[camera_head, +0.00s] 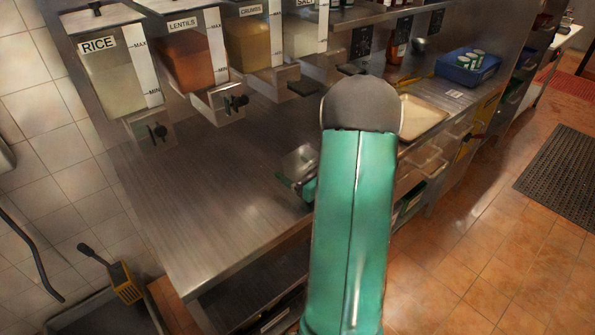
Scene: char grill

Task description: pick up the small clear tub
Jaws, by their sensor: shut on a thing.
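A small clear tub (300,158) shows as a greyish, see-through shape just left of my arm, over the steel counter (200,215). My gripper (294,178) is at the tub's lower side, shut on it. Only part of the gripper shows, as green and dark pieces. My large green arm link hides the rest of it and part of the tub's right side. I cannot tell whether the tub touches the counter or is held above it.
Dispensers labelled RICE (110,75), LENTILS (185,60) and CRUMBS (255,40) hang over the counter's back. A shallow tray (424,118) and a blue box (468,68) stand to the right. The counter's left and front are clear.

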